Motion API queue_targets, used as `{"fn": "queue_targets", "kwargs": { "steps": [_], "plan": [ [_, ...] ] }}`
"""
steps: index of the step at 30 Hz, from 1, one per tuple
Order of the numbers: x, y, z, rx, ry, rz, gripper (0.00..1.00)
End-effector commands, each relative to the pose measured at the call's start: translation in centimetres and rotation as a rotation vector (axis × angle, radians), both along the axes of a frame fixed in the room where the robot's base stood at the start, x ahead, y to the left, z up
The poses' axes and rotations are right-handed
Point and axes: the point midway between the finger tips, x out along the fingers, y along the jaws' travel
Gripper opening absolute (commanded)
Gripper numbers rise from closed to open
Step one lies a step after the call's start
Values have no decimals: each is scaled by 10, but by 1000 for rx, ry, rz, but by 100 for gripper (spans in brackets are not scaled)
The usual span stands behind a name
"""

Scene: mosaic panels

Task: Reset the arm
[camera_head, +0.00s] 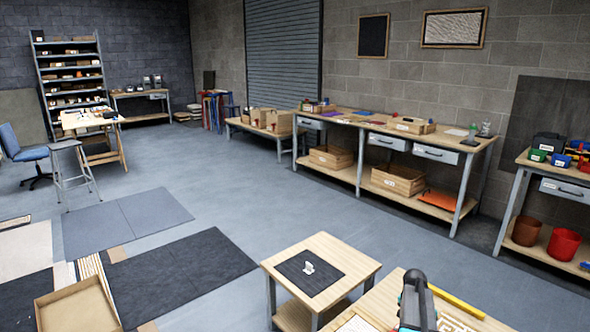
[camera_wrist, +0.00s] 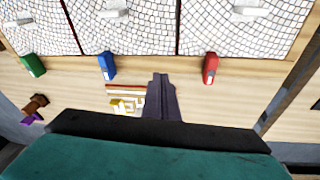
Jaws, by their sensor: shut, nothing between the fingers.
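My gripper (camera_wrist: 160,80) shows in the wrist view with its two dark fingers together and nothing between them. It is above a wooden surface, and I cannot tell how high. Part of my arm shows at the bottom edge of the head view, dark with a teal edge; the fingertips are not clear there.
In the wrist view, white mosaic panels (camera_wrist: 130,32) lie beyond the fingers. A green block (camera_wrist: 33,65), a blue block (camera_wrist: 106,66) and a red block (camera_wrist: 210,68) are along their near edge. In the head view, a small table (camera_head: 352,262) stands near; grey floor (camera_head: 250,205) is open beyond.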

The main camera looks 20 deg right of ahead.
Motion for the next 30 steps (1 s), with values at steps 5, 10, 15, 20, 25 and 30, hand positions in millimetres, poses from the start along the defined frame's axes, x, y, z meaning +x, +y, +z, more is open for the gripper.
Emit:
{"fn": "queue_targets", "kwargs": {
  "steps": [5,10,15,20,25,30],
  "plan": [
    [25,73,-6,34,13,179,0],
    [42,137,-12,66,27,346,0],
    [52,201,-16,96,40,513,0],
    [55,261,-20,122,54,669,0],
    [51,322,-24,150,68,836,0],
    [42,381,-26,176,81,1003,0]
  ]
}}
